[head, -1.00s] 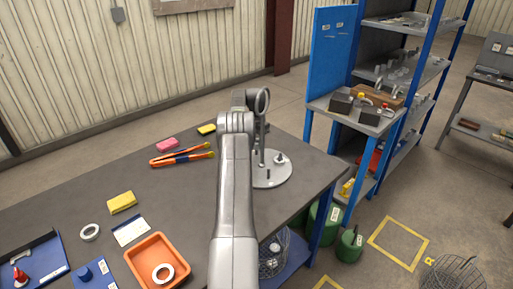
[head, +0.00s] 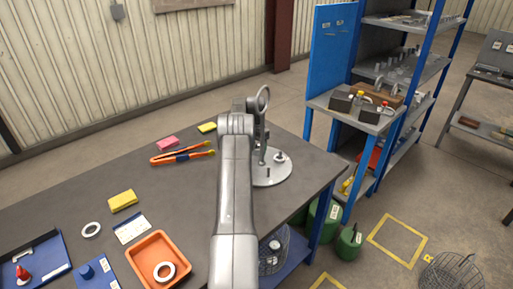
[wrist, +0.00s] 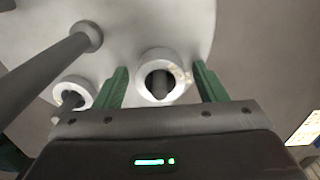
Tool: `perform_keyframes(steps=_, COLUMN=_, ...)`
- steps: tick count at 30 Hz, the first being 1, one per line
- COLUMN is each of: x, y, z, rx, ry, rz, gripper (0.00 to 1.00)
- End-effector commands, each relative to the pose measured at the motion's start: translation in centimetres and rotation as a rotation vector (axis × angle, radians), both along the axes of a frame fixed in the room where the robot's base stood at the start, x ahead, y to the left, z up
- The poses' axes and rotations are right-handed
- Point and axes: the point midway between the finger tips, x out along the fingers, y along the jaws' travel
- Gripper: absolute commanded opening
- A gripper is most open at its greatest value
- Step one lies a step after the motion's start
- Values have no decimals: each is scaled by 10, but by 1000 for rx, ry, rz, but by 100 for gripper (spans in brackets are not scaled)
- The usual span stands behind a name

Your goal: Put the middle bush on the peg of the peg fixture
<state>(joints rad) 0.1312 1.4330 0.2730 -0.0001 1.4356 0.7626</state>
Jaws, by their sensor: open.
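The peg fixture is a round pale plate (head: 272,172) at the right end of the table; it also fills the upper wrist view (wrist: 185,22). In the wrist view a pale ring-shaped bush (wrist: 145,83) lies between the green fingers of my gripper (wrist: 160,84). The fingers are open, with a gap on each side of it. A dark peg end shows inside its bore; how far down the bush sits cannot be told. A second pale ring (wrist: 58,88) is around another post at left.
A thick rod (wrist: 45,65) rises from the plate at the left of the wrist view, near the fingers. On the table are an orange tray (head: 140,262) with a white ring (head: 164,271) inside, another ring (head: 91,229), tongs (head: 180,157) and yellow blocks.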

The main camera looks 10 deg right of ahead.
Motion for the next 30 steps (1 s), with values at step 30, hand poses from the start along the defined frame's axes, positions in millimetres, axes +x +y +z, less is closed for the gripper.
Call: perform_keyframes(steps=30, x=0, y=0, z=78, rx=0, ry=0, rz=0, gripper=65)
